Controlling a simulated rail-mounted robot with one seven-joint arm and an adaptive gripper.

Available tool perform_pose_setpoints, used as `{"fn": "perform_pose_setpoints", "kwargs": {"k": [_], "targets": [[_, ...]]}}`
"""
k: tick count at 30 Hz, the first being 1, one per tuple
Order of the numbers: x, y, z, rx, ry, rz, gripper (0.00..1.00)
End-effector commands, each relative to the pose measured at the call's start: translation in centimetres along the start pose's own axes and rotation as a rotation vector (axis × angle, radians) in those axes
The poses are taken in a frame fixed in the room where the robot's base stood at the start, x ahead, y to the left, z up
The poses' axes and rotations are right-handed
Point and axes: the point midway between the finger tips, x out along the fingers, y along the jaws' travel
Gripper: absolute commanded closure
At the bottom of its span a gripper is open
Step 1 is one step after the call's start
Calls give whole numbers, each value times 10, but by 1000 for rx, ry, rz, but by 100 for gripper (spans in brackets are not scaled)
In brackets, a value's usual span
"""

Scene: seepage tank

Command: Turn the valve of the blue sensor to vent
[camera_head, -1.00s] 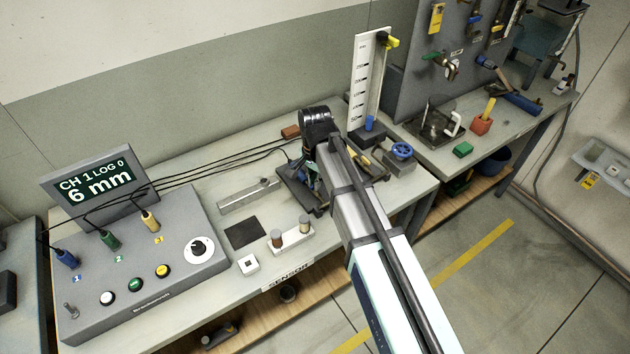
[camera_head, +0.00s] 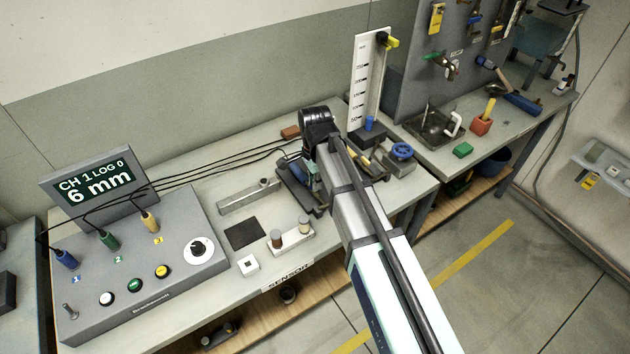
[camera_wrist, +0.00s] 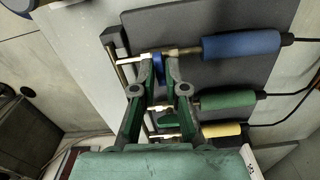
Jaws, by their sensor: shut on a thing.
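The blue sensor (camera_wrist: 240,45) lies on a dark grey board in the wrist view, its brass stem pointing left and its cable leaving to the right. A small blue valve handle (camera_wrist: 159,68) sits on that stem. My gripper (camera_wrist: 155,80) reaches over the board with its two green fingers close together at the blue handle, shut on it. The fingertips partly hide the handle, so its exact angle is hard to tell. In the head view my arm covers most of the sensors.
The green sensor (camera_wrist: 225,100) and yellow sensor (camera_wrist: 222,129) lie beside the blue one, close to my fingers. In the head view, a console (camera_head: 150,280) with a display reading 6 mm stands left. A white scale (camera_head: 366,80) stands behind my arm.

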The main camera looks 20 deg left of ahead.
Motion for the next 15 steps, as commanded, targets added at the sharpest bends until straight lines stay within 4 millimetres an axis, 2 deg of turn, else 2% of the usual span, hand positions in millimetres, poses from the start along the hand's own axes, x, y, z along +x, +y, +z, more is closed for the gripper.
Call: {"fn": "perform_pose_setpoints", "kwargs": {"k": [10,11,12,15], "targets": [[0,0,0,1,0,1,100],[0,0,0,1,0,1,77],[0,0,0,1,0,1,66],[0,0,0,0,0,1,66]]}}
